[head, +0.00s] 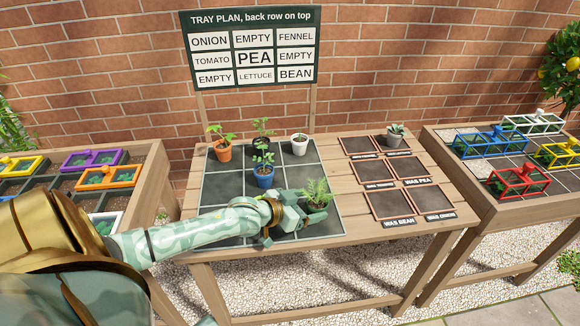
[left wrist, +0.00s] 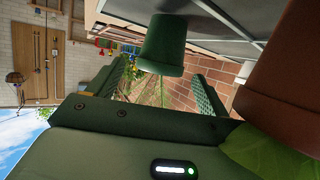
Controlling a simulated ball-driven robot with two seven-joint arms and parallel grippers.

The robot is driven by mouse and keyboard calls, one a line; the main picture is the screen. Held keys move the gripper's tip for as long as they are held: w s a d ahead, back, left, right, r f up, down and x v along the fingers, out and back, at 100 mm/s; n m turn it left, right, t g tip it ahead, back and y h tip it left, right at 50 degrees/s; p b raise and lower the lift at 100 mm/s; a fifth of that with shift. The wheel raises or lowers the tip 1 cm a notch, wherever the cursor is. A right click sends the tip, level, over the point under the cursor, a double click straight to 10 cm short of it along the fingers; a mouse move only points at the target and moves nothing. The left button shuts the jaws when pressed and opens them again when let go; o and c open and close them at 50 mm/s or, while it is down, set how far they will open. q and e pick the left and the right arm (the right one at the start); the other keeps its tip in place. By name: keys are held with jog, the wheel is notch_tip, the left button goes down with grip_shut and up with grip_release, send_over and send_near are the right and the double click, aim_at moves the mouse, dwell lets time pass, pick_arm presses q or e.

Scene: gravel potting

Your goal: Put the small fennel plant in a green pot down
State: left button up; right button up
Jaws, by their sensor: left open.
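The small fennel plant (head: 316,190) shows feathery green leaves at the right side of the tray in the head view, its pot mostly hidden there. The left wrist view, turned nearly upside down, shows its green pot (left wrist: 163,45) between my left gripper's fingers (left wrist: 163,88). In the head view my left gripper (head: 291,212) is low over the tray's front right part. It is open around the pot. I cannot tell whether the pot rests on the tray (head: 222,187). My right gripper is in neither view.
Orange (head: 223,153), black (head: 261,141), white (head: 299,148) and blue (head: 264,178) pots stand on the tray. A brown pot (left wrist: 285,75) is close by in the wrist view. The plan sign (head: 250,47) stands behind; dark squares (head: 389,205) lie at right, one bearing a grey pot (head: 395,140).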

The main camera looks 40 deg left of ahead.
pick_arm(q)
jog(key=p+v, duration=0.2)
jog(key=v, duration=0.6)
jog(key=shift+s, duration=0.25)
